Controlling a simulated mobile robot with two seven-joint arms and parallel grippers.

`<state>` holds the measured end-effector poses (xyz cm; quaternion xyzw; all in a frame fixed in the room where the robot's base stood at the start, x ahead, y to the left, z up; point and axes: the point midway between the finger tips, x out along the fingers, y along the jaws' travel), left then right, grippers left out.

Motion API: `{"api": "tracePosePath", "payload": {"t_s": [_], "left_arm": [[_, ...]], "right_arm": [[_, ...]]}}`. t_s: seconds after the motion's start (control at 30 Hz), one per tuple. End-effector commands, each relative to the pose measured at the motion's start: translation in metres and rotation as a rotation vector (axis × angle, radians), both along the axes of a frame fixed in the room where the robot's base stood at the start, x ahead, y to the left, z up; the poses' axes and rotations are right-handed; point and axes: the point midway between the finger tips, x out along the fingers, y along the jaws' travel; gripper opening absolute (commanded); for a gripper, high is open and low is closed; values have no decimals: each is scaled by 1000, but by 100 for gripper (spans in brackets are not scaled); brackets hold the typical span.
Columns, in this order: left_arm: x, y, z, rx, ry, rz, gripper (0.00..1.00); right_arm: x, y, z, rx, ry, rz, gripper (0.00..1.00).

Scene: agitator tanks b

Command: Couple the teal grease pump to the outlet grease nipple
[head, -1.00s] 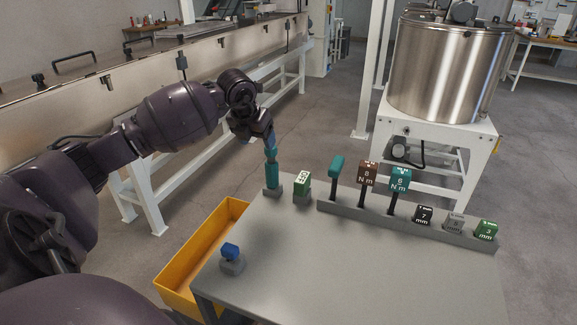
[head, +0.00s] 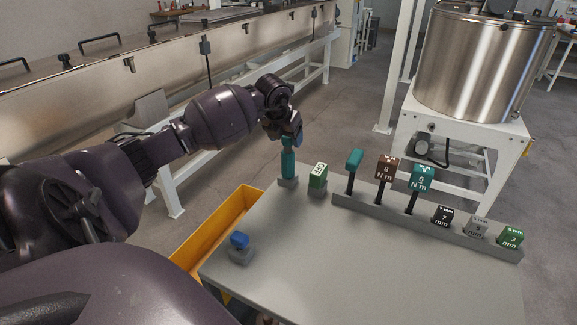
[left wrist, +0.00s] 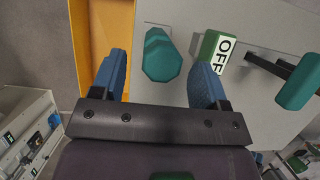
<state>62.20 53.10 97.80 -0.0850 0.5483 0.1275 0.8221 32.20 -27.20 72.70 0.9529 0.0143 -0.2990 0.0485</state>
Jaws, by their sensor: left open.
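A teal upright cylinder (head: 288,164), which looks like the grease pump, stands in a small grey holder at the table's far left corner. In the left wrist view the teal pump (left wrist: 161,55) shows from above, between the blue fingers and slightly beyond their tips. My left gripper (head: 290,138) is at the pump's top, open, with a finger on either side (left wrist: 160,72); I see gaps on both sides and no grip. I cannot make out the outlet grease nipple in either view. My right gripper is not in view.
A green OFF block (head: 318,176) stands close right of the pump. A grey rack (head: 430,226) holds several tools, including a teal-handled one (head: 354,159). A yellow bin (head: 222,227) is left of the table (head: 370,265). A blue-topped piece (head: 240,241) sits at the near left.

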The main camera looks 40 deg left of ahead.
Motion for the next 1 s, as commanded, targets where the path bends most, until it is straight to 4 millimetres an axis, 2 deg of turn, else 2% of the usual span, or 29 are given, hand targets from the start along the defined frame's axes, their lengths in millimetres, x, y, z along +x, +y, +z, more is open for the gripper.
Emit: {"api": "tracePosePath", "payload": {"t_s": [0.1, 0.2, 0.5, 0.93, 1.0], "left_arm": [[7, 1, -17, -2, 3, 1, 68], [10, 3, -23, -1, 3, 1, 68], [11, 3, -24, 0, 1, 0, 67], [11, 3, -24, 0, 1, 0, 1], [11, 3, -24, 0, 1, 0, 0]], "right_arm": [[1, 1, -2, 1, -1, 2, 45], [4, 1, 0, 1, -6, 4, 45], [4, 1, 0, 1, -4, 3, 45], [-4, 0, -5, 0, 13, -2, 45], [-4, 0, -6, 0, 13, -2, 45]]}}
